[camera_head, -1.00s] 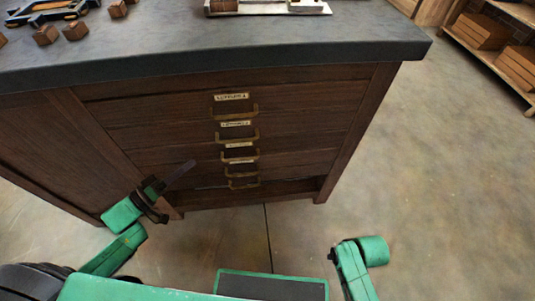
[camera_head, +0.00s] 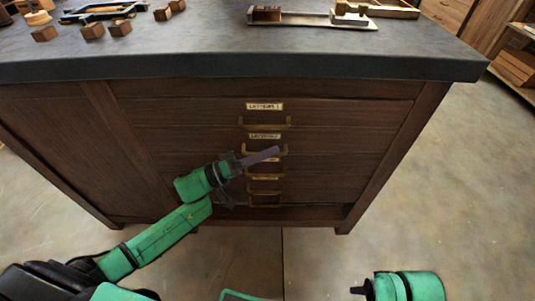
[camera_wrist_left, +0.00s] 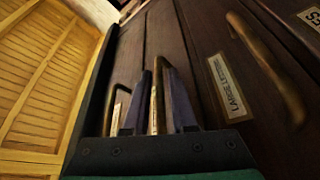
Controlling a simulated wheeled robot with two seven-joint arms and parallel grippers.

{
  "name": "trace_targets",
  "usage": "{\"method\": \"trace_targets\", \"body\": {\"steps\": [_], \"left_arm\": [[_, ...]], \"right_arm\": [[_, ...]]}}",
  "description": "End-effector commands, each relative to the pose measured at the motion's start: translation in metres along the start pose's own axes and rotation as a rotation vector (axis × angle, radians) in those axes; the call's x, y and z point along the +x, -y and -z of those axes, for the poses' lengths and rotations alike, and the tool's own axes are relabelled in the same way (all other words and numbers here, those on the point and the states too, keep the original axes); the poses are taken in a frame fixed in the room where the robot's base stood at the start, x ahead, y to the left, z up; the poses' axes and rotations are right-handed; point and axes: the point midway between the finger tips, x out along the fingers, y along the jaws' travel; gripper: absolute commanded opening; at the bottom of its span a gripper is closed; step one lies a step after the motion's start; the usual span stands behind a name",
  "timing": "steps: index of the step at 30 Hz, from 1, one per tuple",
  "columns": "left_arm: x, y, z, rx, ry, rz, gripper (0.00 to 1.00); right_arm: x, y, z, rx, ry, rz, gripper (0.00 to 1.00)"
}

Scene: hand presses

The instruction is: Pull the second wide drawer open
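The dark wooden cabinet has a column of wide drawers with brass handles and paper labels. The second wide drawer (camera_head: 340,140) is closed in the head view, with its handle (camera_head: 284,149) below its label. My left gripper (camera_head: 265,157) reaches this handle from the lower left. In the left wrist view, the open fingers of my left gripper (camera_wrist_left: 158,85) stand on either side of the brass handle (camera_wrist_left: 157,112), with gaps visible. The "LARGE LETTERS" label (camera_wrist_left: 230,86) is to the right. My right gripper (camera_head: 360,290) is low at the right, away from the cabinet; its fingers are unclear.
The dark countertop (camera_head: 200,65) overhangs the drawers. It carries wooden blocks (camera_head: 92,30) and a metal tray (camera_head: 305,19). The floor (camera_head: 440,190) right of the cabinet is clear.

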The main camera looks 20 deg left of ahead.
Motion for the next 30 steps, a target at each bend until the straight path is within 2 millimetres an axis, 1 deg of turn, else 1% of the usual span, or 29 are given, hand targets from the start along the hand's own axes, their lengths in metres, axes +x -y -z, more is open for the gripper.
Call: {"method": "trace_targets", "body": {"steps": [5, 6, 7, 30], "left_arm": [[-0.0002, 0.0001, 0.0, 0.0, 0.0, 0.001, 0.25], [-0.0002, 0.0001, 0.0, 0.0, 0.0, 0.0, 0.09], [-0.0003, 0.0001, 0.0, 0.0, 0.0, 0.001, 0.0], [-0.0008, 0.0005, -0.0002, 0.0, 0.001, 0.001, 0.0]], "right_arm": [[-0.0002, 0.0001, -0.0001, 0.0, 0.0, 0.0, 0.57], [-0.0001, 0.0001, 0.0, 0.0, 0.0, 0.0, 0.57], [-0.0001, 0.0001, -0.0001, 0.0, 0.0, 0.0, 0.57], [0.0002, -0.0001, 0.0, 0.0, 0.0, 0.0, 0.57]]}}
